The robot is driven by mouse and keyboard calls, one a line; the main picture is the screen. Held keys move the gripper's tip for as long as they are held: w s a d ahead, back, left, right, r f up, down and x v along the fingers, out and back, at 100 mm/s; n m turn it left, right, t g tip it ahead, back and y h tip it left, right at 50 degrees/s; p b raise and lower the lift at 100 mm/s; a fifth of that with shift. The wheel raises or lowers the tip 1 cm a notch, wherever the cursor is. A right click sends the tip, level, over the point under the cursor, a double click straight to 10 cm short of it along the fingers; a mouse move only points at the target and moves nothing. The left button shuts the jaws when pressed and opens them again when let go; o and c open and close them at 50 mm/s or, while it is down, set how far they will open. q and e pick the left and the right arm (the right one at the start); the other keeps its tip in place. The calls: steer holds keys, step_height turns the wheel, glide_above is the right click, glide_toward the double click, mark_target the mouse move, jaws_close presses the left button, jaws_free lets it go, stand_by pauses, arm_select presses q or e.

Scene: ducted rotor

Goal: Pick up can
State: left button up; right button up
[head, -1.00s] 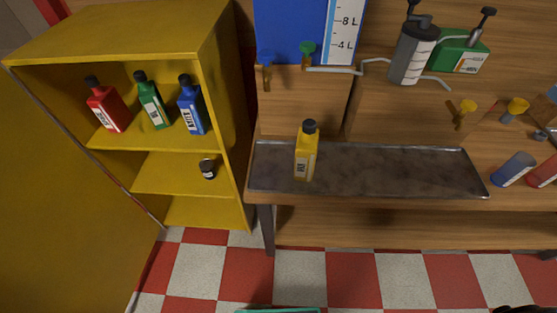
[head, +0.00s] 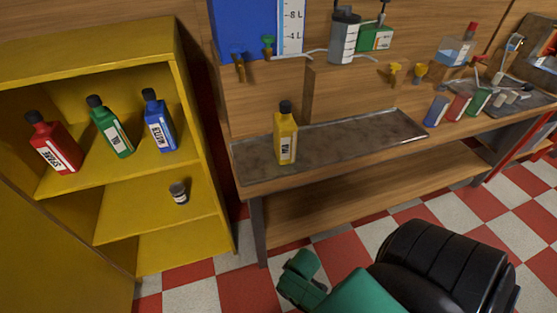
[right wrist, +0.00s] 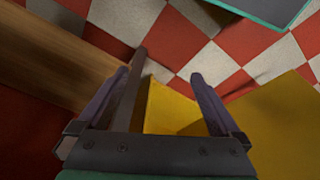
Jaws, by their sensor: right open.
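A yellow can (head: 285,134) with a black cap stands upright on the grey metal tray (head: 385,127) at the left of the wooden bench. Red (head: 52,146), green (head: 112,130) and blue (head: 159,124) cans stand on the upper shelf of the yellow cabinet. My right gripper (right wrist: 160,86) is open and empty in its wrist view, over part of the yellow cabinet and the checkered floor. No can shows between its fingers. In the head view my green and black arm is low at the right, well below the tray. My left gripper is not in view.
A small dark jar (head: 179,194) sits on the cabinet's lower shelf. The wooden bench (head: 350,215) also holds a blue tank (head: 245,30), funnels and several coloured containers. The cabinet (head: 205,150) stands close to the bench's left end. Checkered floor is open in front.

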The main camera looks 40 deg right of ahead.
steer(key=w+r+t+b, duration=0.1)
steer(key=w+r+b, duration=0.2)
steer(key=w+r, duration=0.3)
steer(key=m+t+h+b, duration=0.3)
steer(key=m+t+h, duration=0.45)
steer(key=t, duration=0.55)
glide_toward(285, 126)
step_height(285, 126, down, 3)
steer(key=s, duration=0.1)
steer(key=shift+h, duration=0.25)
steer(key=p+x, duration=0.2)
steer(key=x, duration=1.1)
steer(key=shift+w+d+r, duration=0.1)
steer(key=shift+w+d, duration=0.05)
steer(key=shift+w, duration=0.05)
steer(key=shift+w+d, duration=0.2)
steer(key=shift+w, duration=0.2)
steer(key=shift+s, duration=0.1)
steer(key=c, duration=0.5)
jaws_close()
